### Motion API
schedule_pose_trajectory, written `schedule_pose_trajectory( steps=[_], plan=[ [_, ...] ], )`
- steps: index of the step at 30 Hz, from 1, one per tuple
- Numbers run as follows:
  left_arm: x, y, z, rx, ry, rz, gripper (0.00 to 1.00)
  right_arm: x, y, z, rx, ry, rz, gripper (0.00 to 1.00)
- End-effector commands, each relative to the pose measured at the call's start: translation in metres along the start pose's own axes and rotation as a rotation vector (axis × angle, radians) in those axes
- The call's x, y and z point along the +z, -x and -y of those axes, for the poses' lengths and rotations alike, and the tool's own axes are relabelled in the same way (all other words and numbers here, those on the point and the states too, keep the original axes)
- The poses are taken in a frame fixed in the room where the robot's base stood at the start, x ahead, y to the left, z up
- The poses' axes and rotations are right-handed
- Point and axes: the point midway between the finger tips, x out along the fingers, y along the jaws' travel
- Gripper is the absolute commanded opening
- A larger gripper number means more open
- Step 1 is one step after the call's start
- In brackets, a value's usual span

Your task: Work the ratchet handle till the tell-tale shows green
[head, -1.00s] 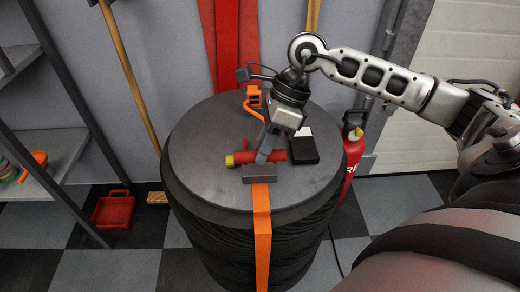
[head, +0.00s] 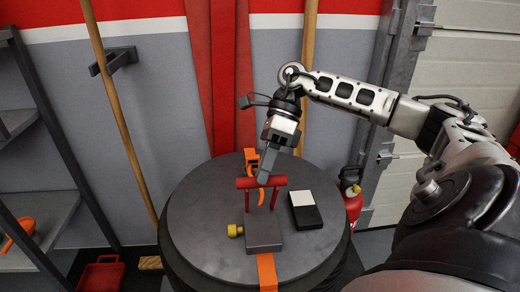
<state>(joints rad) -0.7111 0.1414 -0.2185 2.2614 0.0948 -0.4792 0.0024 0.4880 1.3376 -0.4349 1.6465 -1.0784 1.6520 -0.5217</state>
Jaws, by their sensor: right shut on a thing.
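The ratchet has a grey block body (head: 264,233) with a yellow knob (head: 235,230) at its left, on a round dark drum top. Its red handle (head: 246,183) stands raised, with a crossbar on two red side arms. My right gripper (head: 263,180) is shut on the crossbar, near its middle. A black box with a white panel (head: 302,198) lies to the right of the ratchet; I cannot tell if it is the tell-tale. I see no green on it. My left gripper is out of view.
An orange strap (head: 266,270) runs from the ratchet over the drum's (head: 195,235) near edge. An orange hook (head: 251,158) is behind the handle. A red extinguisher (head: 353,205) stands to the right, and shelves stand at the left.

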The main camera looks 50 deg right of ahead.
Motion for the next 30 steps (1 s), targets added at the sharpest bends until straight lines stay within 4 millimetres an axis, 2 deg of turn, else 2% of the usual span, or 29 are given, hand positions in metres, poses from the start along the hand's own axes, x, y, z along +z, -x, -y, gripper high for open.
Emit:
schedule_pose_trajectory(
  steps=[1,16,17,18,19,30],
  plan=[
    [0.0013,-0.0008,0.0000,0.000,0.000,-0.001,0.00,-0.0044,-0.0044,0.0084,-0.016,-0.013,-0.006,0.00],
    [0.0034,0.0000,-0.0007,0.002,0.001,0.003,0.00,-0.0061,-0.0058,0.0095,-0.011,-0.016,-0.008,0.00],
    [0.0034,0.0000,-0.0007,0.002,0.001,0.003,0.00,-0.0061,-0.0059,0.0094,-0.010,-0.015,-0.008,0.27],
    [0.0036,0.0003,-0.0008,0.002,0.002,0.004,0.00,-0.0061,-0.0057,0.0093,-0.010,-0.015,-0.009,0.38],
    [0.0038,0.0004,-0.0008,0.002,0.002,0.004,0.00,-0.0059,-0.0055,0.0091,-0.011,-0.014,-0.009,0.43],
    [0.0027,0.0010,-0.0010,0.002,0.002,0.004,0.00,-0.0041,-0.0021,0.0065,-0.012,-0.009,-0.007,0.43]
  ],
)
